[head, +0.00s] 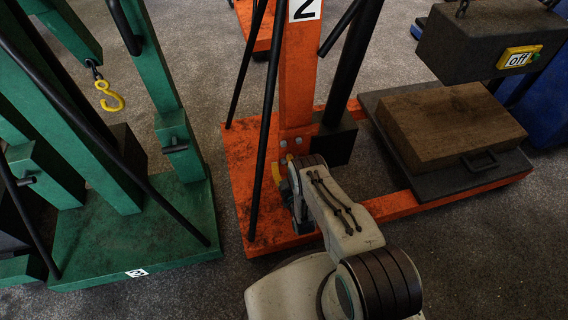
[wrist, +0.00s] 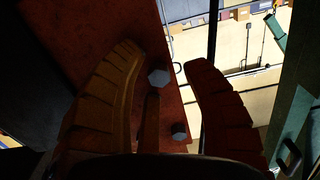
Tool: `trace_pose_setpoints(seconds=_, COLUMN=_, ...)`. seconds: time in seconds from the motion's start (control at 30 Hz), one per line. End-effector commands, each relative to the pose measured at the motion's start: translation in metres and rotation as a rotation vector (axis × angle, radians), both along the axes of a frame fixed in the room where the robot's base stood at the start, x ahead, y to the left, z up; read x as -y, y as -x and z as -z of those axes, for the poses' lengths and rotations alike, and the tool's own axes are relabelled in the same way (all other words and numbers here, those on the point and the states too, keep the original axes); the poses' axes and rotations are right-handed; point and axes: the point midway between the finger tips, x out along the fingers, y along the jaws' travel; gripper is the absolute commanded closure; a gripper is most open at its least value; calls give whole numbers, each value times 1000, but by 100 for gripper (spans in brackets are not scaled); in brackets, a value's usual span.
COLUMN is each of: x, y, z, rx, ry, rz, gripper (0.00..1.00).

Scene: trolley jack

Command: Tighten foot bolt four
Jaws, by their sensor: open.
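The orange jack (head: 297,80) with a "2" label stands in the middle of the head view. Grey hex bolts (head: 299,141) show low on its post. My gripper (head: 284,167) is close to the foot of the post, partly hidden by my arm. In the wrist view my gripper (wrist: 164,57) has its two fingers spread and nothing held. One hex bolt (wrist: 158,77) lies between the fingers as seen there, and a second bolt (wrist: 179,131) is nearer the palm. Contact with either bolt cannot be told. No number marks which bolt is four.
A green jack (head: 130,225) with a yellow hook (head: 109,96) stands at left. A brown block (head: 450,125) rests on a dark platform (head: 475,180) at right, under a grey block (head: 490,40) with an "off" sign. Thin black rods slant beside the orange post. Grey floor is open in front.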

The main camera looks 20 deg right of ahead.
Motion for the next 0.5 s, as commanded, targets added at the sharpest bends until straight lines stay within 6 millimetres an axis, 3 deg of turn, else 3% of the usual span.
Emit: trace_pose_setpoints(seconds=0.5, x=-1, y=61, z=1, rx=-2, ry=0, rz=-1, gripper=56)
